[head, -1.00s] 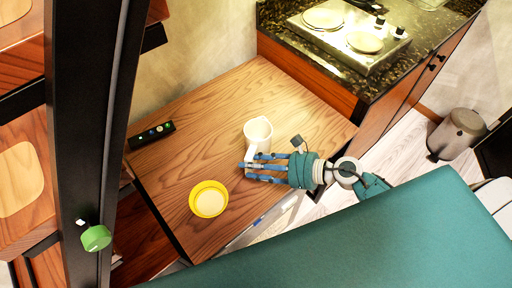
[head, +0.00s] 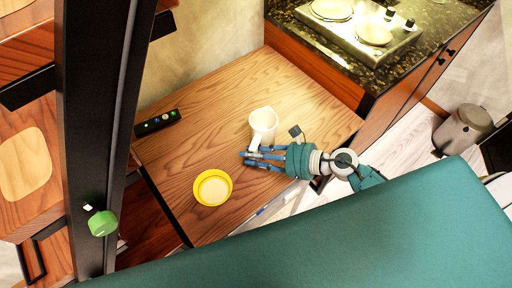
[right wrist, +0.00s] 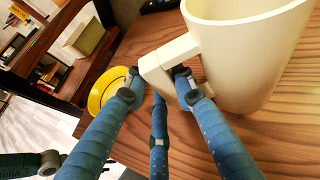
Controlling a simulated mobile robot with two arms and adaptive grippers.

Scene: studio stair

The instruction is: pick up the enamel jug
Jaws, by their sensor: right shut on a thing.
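The enamel jug (head: 263,122) is cream-white and stands upright on the wooden table top (head: 215,120). In the right wrist view the jug (right wrist: 245,50) fills the upper right, with its squared handle (right wrist: 163,65) pointing left. My right gripper (head: 250,158) reaches in from the right at the jug's near side. Its blue fingers (right wrist: 170,95) are shut on the handle, one finger on the jug side and others on the outer side. The fingertips are partly hidden behind the handle. My left gripper is in neither view.
A yellow bowl (head: 213,188) with pale contents stands on the table, left of my right gripper. A black control strip (head: 158,122) lies at the table's left edge. A counter with a two-plate hob (head: 362,30) stands behind. A bin (head: 462,130) is at the right.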

